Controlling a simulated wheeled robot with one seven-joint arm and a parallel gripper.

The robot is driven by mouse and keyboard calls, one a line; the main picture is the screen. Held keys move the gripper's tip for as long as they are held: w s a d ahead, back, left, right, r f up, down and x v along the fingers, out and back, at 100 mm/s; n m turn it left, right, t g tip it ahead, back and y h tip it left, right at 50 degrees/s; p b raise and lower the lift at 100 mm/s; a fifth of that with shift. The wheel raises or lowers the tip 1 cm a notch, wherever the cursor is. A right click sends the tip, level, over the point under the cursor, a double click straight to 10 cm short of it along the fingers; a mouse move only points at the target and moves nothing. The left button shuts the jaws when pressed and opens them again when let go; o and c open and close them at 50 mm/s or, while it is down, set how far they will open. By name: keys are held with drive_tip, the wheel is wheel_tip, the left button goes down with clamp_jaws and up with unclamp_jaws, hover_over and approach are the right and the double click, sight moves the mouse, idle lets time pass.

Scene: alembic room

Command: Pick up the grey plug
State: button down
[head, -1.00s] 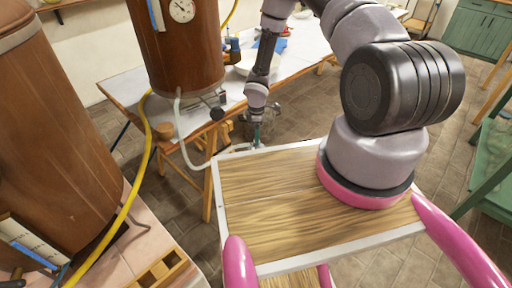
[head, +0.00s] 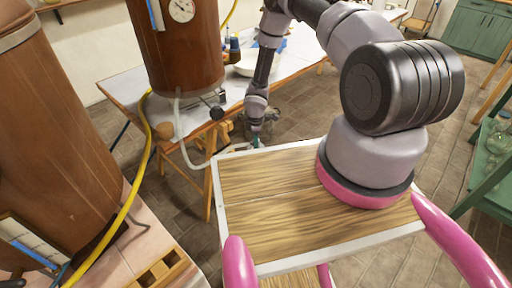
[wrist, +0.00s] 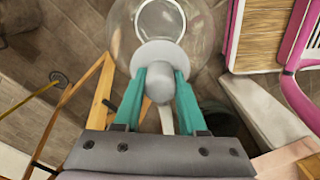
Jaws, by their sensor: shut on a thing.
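The grey plug (wrist: 158,56) shows in the wrist view as a pale grey disc with a rounded knob. My gripper (wrist: 160,88) has teal fingers, and they are shut on the knob from both sides. A clear glass vessel (wrist: 197,30) with a round opening is just beyond the disc; I cannot tell whether the plug touches it. In the head view my gripper (head: 256,142) is small, just past the far edge of my wooden top, and the plug is too small to make out there.
A white-topped table (head: 125,88) stands behind. A green table (head: 485,175) is at the right. A yellow hose (head: 128,200) and a large wooden barrel (head: 50,130) are at the left.

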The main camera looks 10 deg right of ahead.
drive_tip(key=shift+r, duration=0.1)
wheel_tip(320, 180, up, 10)
drive_tip(key=shift+f, duration=0.1)
idle(0.3)
